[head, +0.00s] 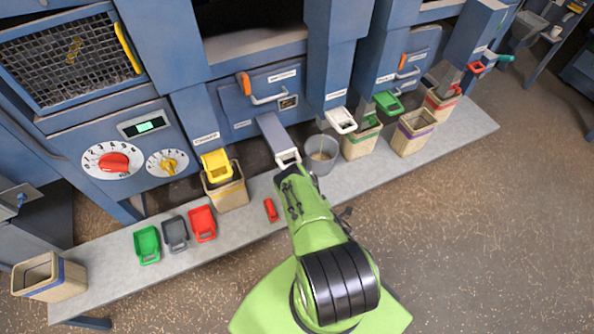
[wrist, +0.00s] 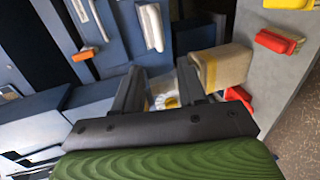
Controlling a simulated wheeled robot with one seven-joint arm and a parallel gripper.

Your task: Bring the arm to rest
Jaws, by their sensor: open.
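My green arm (head: 318,225) reaches from my base over the front edge of the grey bench, its far end near the grey chute (head: 277,136) and the round grey bucket (head: 321,154). In the wrist view my gripper (wrist: 160,74) has two dark fingers standing apart. I see nothing clasped between them. A small pale and yellow patch shows beyond the gap, too unclear to name. A tan box (wrist: 222,66) is close to the right finger in the picture; I cannot tell if they touch. In the head view the fingers are hard to make out.
On the bench (head: 108,266) are green (head: 147,245), grey (head: 175,234) and red (head: 202,223) scoops, a small red piece (head: 270,210) and several tan boxes, one at the left end (head: 50,278). Blue machine cabinets (head: 262,98) stand behind. Open floor (head: 470,230) lies to the right.

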